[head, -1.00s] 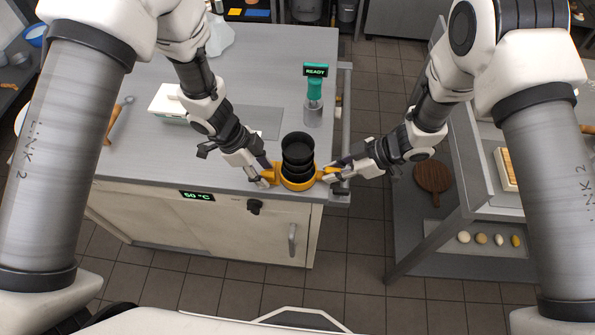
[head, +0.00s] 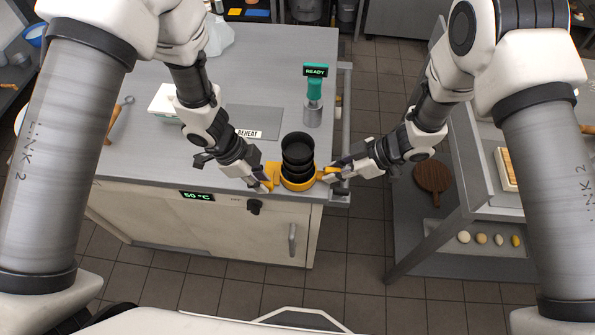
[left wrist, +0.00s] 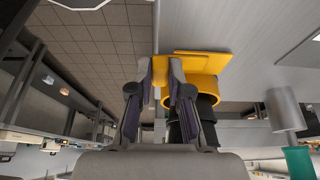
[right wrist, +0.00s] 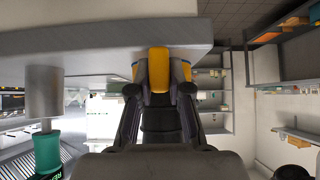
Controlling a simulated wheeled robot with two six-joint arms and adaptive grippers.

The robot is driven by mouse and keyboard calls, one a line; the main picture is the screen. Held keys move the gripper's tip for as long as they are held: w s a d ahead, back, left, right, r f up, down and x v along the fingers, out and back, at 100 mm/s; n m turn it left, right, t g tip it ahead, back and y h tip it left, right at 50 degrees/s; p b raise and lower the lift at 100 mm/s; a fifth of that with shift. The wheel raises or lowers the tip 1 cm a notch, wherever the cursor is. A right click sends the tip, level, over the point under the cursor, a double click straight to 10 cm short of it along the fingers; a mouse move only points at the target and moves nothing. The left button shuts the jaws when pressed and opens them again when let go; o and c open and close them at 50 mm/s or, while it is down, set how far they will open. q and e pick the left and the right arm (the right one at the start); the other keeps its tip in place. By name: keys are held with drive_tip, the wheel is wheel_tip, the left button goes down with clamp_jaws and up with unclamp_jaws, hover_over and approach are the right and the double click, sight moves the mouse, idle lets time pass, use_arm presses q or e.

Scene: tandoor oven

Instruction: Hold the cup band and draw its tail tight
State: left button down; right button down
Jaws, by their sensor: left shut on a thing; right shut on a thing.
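The black ribbed cup stack (head: 297,155) stands upright near the front right corner of the counter, with the yellow band (head: 298,184) around its base. My left gripper (head: 268,180) is shut on a yellow tab at the left side of the band; the tab shows between its fingers in the left wrist view (left wrist: 175,80). My right gripper (head: 325,174) is shut on the yellow tail (right wrist: 158,66) at the right side. The fingers partly hide both yellow pieces. Whether the band touches the cups all round cannot be told.
A grey cylinder with a teal handle (head: 314,90) stands behind the cups under a READY sign. A REHEAT label (head: 249,134) lies on a grey plate to the left. The counter's front edge (head: 225,193) is close to both grippers.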

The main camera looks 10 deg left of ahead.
use_arm(q)
drive_tip(key=shift+s, duration=0.95)
drive_tip(key=c, duration=1.1)
unclamp_jaws()
drive_tip(key=shift+s, duration=0.1)
drive_tip(key=v, duration=1.2)
